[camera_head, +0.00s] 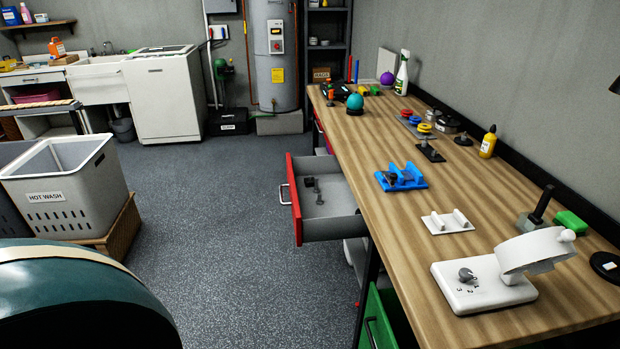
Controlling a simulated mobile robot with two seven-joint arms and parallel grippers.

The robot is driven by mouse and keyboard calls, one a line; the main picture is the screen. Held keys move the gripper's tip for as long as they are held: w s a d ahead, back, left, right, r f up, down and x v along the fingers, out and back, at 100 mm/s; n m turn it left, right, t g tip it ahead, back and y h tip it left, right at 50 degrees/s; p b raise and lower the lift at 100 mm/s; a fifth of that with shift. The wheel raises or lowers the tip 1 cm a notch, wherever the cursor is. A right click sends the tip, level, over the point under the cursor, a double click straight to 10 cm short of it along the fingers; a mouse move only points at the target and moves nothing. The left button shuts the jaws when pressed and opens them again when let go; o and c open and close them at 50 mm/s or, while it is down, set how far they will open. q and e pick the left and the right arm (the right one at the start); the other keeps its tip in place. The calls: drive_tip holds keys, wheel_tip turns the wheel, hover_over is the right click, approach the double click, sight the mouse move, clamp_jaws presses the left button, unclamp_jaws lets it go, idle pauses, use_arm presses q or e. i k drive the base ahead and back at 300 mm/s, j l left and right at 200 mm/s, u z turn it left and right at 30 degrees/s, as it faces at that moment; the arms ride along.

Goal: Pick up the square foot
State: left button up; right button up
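I cannot tell for sure which thing is the square foot. A dark piece with a flat squarish base and a short post (430,152) stands on the wooden workbench (400,135), in front of a tray with yellow and red discs. A similar small dark piece (462,139) stands to its right. Small dark grey parts (315,188) lie in the open red-fronted drawer (333,212), too small to make out well. Neither of my grippers is in view.
On the bench are a blue holder (401,178), a white cradle (447,222), a white dial device (484,285), a yellow bottle (488,142) and a grey block with a black handle (536,212). The drawer juts into the aisle. A laundry basket (70,185) stands left; the middle floor is clear.

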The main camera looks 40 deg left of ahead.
sight(309, 181)
drive_tip(key=j+z, duration=0.45)
drive_tip(key=j, duration=1.7)
drive_tip(key=k, duration=0.05)
